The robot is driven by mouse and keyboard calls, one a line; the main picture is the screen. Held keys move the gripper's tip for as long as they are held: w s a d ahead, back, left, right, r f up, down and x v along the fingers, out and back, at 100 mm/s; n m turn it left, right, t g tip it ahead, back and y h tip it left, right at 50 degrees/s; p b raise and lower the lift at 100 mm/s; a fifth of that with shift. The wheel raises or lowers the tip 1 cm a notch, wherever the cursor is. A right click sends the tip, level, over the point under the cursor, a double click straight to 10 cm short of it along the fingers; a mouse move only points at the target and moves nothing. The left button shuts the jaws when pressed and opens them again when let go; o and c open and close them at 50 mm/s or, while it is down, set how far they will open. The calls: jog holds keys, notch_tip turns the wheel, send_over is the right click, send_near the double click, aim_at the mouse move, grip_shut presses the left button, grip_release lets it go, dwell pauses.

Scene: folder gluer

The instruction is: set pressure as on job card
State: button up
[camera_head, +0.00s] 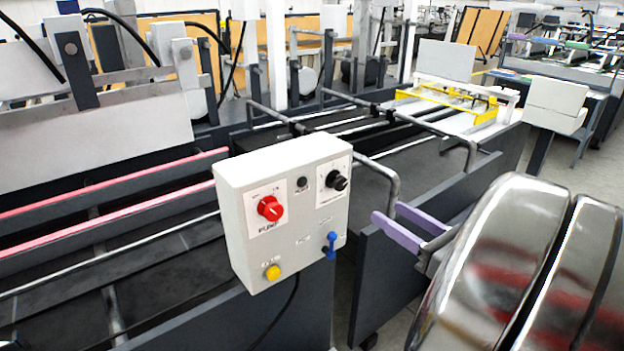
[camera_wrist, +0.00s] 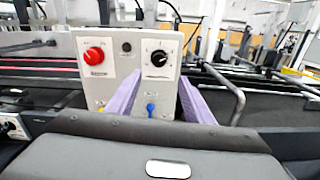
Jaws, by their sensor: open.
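A pale control box (camera_head: 235,225) stands at the front of the machine. Its face carries a red rotary knob (camera_head: 270,208), a black rotary knob (camera_head: 336,181) with a scale plate, a yellow button (camera_head: 272,272) and a blue lever (camera_head: 330,246). The labels are too small to read surely. My gripper (camera_head: 389,213) has purple fingers, open and empty, to the right of the box. In the wrist view its fingers (camera_wrist: 157,92) flank the blue lever's column, below the black knob. No job card is legible.
A small dark round fitting (camera_head: 302,183) sits between the two knobs. Grey tubular rails (camera_head: 390,170) run behind the box at right. Dark side panels (camera_head: 385,285) stand at the lower right. Pink-red belts (camera_head: 120,215) stretch to the left.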

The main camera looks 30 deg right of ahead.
aim_at(343, 184)
jog(key=shift+w, duration=0.15)
jog(key=shift+w+a, duration=0.35)
jog(key=shift+w, duration=1.9)
jog(key=shift+w+a, duration=0.3)
jog(key=shift+w, duration=1.9)
jog(key=shift+w+a, duration=0.35)
jog(key=shift+w, duration=1.9)
jog(key=shift+c, duration=0.2)
jog(key=c, duration=1)
jog(key=shift+n, duration=0.6)
jog(key=o, duration=1)
jog(key=shift+o, duration=0.2)
jog(key=shift+s, duration=0.1)
